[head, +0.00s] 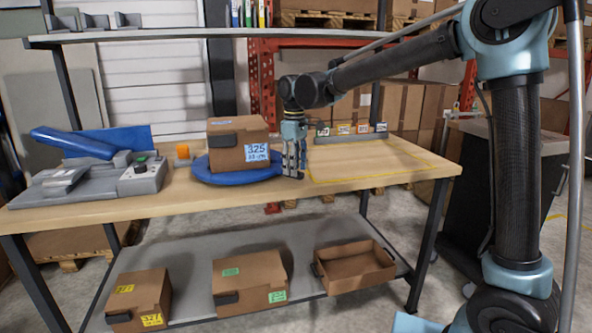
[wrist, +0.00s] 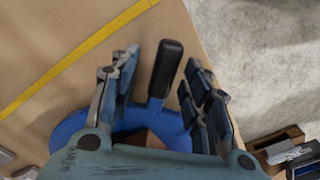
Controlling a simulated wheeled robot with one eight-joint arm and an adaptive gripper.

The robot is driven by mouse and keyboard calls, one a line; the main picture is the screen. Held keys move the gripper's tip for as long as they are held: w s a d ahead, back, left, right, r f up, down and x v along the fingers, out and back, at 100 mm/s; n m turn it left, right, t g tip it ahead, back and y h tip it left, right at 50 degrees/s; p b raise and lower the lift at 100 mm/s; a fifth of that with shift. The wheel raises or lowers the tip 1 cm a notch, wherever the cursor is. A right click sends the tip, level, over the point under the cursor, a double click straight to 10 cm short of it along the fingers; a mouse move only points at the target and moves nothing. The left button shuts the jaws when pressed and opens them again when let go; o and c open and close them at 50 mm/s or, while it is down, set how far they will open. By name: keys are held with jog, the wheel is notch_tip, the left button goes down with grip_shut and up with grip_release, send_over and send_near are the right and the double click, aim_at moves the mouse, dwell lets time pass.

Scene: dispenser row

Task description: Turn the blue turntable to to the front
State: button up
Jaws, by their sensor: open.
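The blue turntable (head: 220,178) is a round disc on the wooden workbench, and its blue rim also shows in the wrist view (wrist: 68,128). A cardboard box (head: 236,150) with a light label reading 325 stands on it. My gripper (head: 294,166) points down at the right edge of the turntable. In the wrist view, a black handle (wrist: 165,68) sticks out from the turntable's rim between the two fingers of my gripper (wrist: 161,60). The fingers are open, with gaps on both sides of the handle. In the head view my gripper hides the handle.
A grey and blue device (head: 105,172) stands at the left of the workbench (head: 370,158). A yellow taped area lies right of my gripper, with a row of small labelled cards (head: 350,132) behind it. Several cardboard bins (head: 250,283) sit on the lower shelf.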

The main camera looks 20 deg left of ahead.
notch_tip(320, 180, up, 10)
jog(key=shift+r, duration=0.25)
dwell(0.4)
jog(key=shift+w, duration=0.1)
jog(key=w+d+f+m, duration=0.1)
jog(key=w+d+m, duration=0.15)
jog(key=d, duration=0.75)
jog(key=w+d+m, duration=0.2)
jog(key=w+d, duration=0.2)
jog(key=d, duration=0.6)
jog(key=s+d+f+m, duration=0.1)
jog(key=d+f+m, duration=0.1)
jog(key=d, duration=0.6)
jog(key=s+d+f+m, duration=0.1)
jog(key=d+f+m, duration=0.1)
jog(key=d, duration=0.7)
jog(key=s+d+f+m+t, duration=0.1)
jog(key=s+d+f+m, duration=0.3)
jog(key=s+d+f, duration=0.3)
jog(key=s+d+f+m+t, duration=0.1)
jog(key=s+d+f+m, duration=0.3)
jog(key=s+d+f, duration=0.4)
jog(key=d+f, duration=0.4)
jog(key=d, duration=0.2)
jog(key=shift+s+f, duration=0.2)
jog(key=shift+f, duration=0.1)
